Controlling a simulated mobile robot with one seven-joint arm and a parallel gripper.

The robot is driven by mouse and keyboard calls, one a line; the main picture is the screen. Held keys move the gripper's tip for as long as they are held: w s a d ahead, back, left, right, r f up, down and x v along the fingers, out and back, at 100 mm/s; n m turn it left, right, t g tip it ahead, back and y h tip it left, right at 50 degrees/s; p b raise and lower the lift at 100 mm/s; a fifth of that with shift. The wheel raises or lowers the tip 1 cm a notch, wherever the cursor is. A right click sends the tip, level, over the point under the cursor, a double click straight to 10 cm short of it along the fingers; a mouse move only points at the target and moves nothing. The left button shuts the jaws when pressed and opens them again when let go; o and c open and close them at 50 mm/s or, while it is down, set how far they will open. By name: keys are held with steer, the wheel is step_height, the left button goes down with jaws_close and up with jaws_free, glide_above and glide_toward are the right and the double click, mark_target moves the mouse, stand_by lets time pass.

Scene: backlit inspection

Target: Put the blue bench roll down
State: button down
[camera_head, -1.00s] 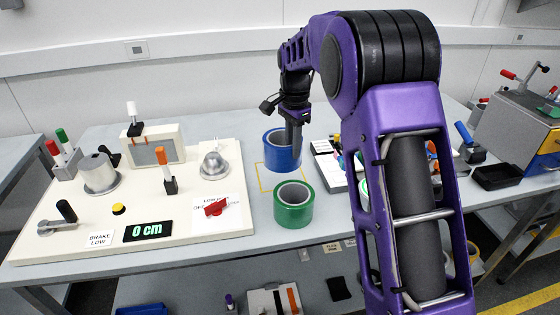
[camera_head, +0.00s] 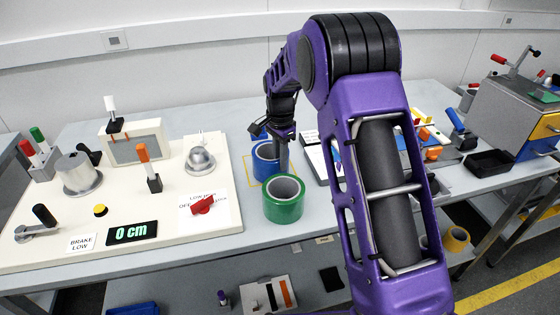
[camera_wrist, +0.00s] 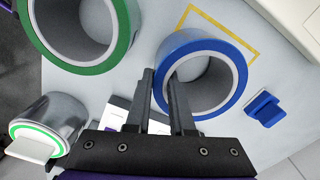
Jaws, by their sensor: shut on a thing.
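The blue bench roll (camera_head: 264,165) is upright at the middle of the bench, over a yellow outlined square (camera_head: 247,178). It also shows in the wrist view (camera_wrist: 204,44). My gripper (camera_head: 283,165) is shut on the roll's wall, with one finger inside the ring and one outside; the fingers show in the wrist view (camera_wrist: 160,82). The roll appears at or very close to the bench top; I cannot tell if its base touches.
A green roll (camera_head: 284,205) stands just in front of the blue one. A cream panel (camera_head: 190,230) with knobs and a red lever is to the left. A small blue block (camera_wrist: 264,109) lies near the roll. A black tray (camera_head: 490,163) stands right.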

steer(key=shift+f, duration=0.15)
steer(key=shift+f, duration=0.15)
steer(key=c, duration=0.8)
jaws_free()
step_height(320, 180, up, 12)
steer(key=shift+r+p, duration=0.15)
steer(key=shift+p, duration=0.25)
